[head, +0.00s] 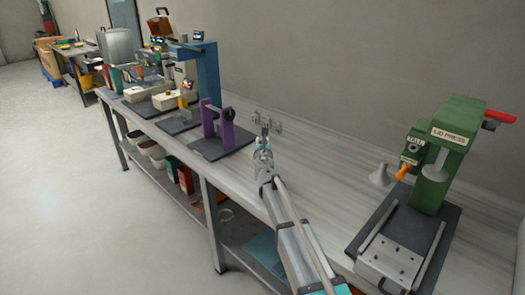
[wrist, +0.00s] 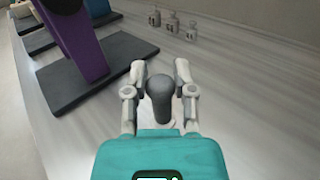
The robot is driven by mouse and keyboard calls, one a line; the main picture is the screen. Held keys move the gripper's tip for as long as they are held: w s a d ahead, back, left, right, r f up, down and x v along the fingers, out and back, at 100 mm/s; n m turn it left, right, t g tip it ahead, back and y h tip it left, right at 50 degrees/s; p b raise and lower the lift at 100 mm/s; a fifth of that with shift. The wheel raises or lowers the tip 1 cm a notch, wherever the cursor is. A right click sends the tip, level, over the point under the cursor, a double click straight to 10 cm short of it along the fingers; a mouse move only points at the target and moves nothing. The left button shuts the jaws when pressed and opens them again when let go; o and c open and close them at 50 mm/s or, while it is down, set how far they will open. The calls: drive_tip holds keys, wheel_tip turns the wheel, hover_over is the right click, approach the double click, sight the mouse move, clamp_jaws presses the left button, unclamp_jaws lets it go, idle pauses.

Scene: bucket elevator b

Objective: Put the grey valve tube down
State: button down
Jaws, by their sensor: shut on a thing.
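The grey valve tube (wrist: 160,92) is between the fingers of my gripper (wrist: 161,78) in the wrist view. It has a rounded dark grey top and stands about upright, with a paler part below. My gripper is shut on it. In the head view my gripper (head: 265,127) is over the grey bench, right of the purple stand (head: 218,128). The tube is too small there to make out. I cannot tell whether its lower end touches the bench.
Small grey bottle-like pieces (wrist: 172,24) stand in a row behind my gripper, near the wall. The purple stand's dark base (wrist: 98,72) is close on the left. A green lid press (head: 445,150) and a grey cone (head: 380,175) are at the right. Bare bench (head: 330,160) lies between.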

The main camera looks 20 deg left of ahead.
drive_tip(key=shift+w+a+f+b, duration=0.1)
drive_tip(key=shift+f+b, duration=1.35)
drive_tip(key=shift+f, duration=0.25)
drive_tip(key=shift+f, duration=0.1)
drive_tip(key=shift+c, duration=2.2)
unclamp_jaws()
drive_tip(key=v, duration=1.2)
